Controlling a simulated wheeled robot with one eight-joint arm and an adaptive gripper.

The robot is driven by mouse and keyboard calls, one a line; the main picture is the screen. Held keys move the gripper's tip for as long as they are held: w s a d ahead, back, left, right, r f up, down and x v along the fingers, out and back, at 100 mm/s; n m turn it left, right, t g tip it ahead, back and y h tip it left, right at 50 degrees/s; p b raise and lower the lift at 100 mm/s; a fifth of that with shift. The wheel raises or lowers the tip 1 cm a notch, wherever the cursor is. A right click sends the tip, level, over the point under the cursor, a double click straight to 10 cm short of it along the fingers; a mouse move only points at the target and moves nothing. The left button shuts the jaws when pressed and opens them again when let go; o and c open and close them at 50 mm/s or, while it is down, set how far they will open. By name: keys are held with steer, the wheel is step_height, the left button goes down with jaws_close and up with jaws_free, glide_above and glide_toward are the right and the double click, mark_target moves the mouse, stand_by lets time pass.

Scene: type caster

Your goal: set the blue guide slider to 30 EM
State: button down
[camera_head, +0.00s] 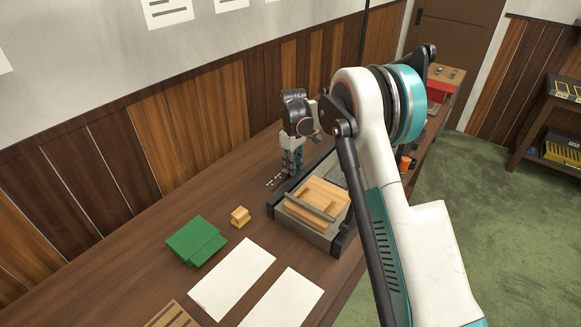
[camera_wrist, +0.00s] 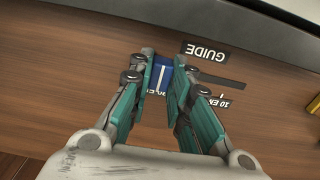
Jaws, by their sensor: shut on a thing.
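The blue guide slider (camera_wrist: 161,77) sits between my gripper's fingers (camera_wrist: 166,90) in the wrist view, with a white line on its top. My gripper is shut on it. A dark slot (camera_wrist: 222,79) runs to the right from the slider, under an upside-down "GUIDE" label (camera_wrist: 206,51). A "10 EM" label (camera_wrist: 212,101) lies right of the fingers. Another label just below the slider is partly hidden by the fingers, and its number cannot be read. In the head view my gripper (camera_head: 290,168) points down at the table behind the casting machine; the slider is hidden there.
The dark-framed machine (camera_head: 309,238) with wooden blocks stands beside my gripper. Small metal pieces (camera_head: 275,181) lie left of it. A small wooden block (camera_head: 240,216), a green block (camera_head: 195,242) and white sheets (camera_head: 232,279) lie nearer. The wall is close behind.

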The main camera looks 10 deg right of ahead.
steer(key=c, duration=1.5)
jaws_free()
steer(key=shift+w+d, duration=0.25)
steer(key=shift+r, duration=0.1)
step_height(320, 180, up, 12)
steer(key=shift+a+f, duration=0.1)
steer(key=shift+s, duration=0.1)
